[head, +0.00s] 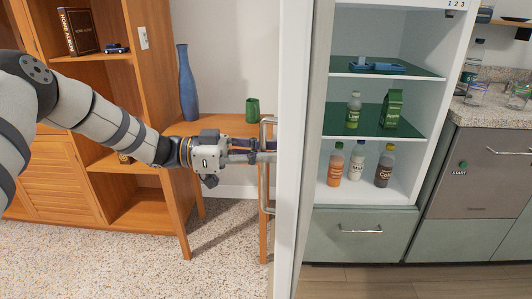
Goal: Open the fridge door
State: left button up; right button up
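The fridge door (291,150) stands open and shows nearly edge-on as a tall pale panel. Its metal handle (265,190) is a vertical bar on the door's left face. My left gripper (262,151) reaches in from the left, its fingers close together at the handle's bar and apparently shut on it; the fingertips are small and partly merged with the handle. The fridge (430,115) interior is in plain view right of the door, with green shelves holding a blue tray, bottles and a green carton. My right gripper is not in view.
A wooden shelf unit (158,100) and a small wooden table (225,124) with a green cup (252,110) stand behind my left arm. A blue vase (187,85) is near them. A counter (485,118) and dishwasher (487,165) stand at right. Speckled floor is clear at lower left.

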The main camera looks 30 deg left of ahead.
pick_arm(q)
jog(key=shift+s, duration=0.1)
jog(key=v, duration=1.2)
